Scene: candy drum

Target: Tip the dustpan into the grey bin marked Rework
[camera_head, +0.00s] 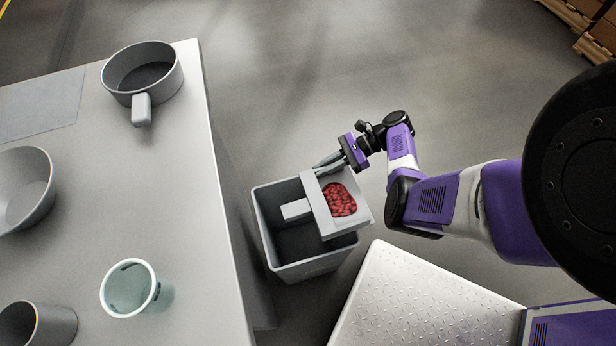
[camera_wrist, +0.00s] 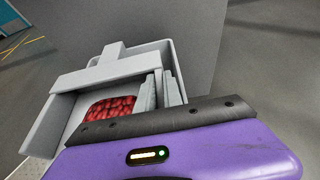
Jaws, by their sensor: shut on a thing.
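The grey dustpan (camera_head: 315,190) is above the right part of the grey bin (camera_head: 310,268), its short handle (camera_head: 296,210) pointing left over the bin's opening. Red candies (camera_head: 341,200) lie together in the pan, which looks roughly level. My gripper (camera_head: 328,162) is shut on the pan's far edge in the head view. In the wrist view the fingers (camera_wrist: 164,90) hold the pan's side, beside the candies (camera_wrist: 110,107). The visible part of the bin's inside looks empty; the pan covers the rest. No marking on the bin is readable.
A light table (camera_head: 190,190) stands left of the bin. On it are a handled pot (camera_head: 141,112), a bowl (camera_head: 45,190), a pale green cup (camera_head: 130,290) and a grey cup (camera_head: 66,322). Open floor (camera_head: 300,80) lies beyond the bin. Boxes on pallets (camera_head: 575,15) are at the top right.

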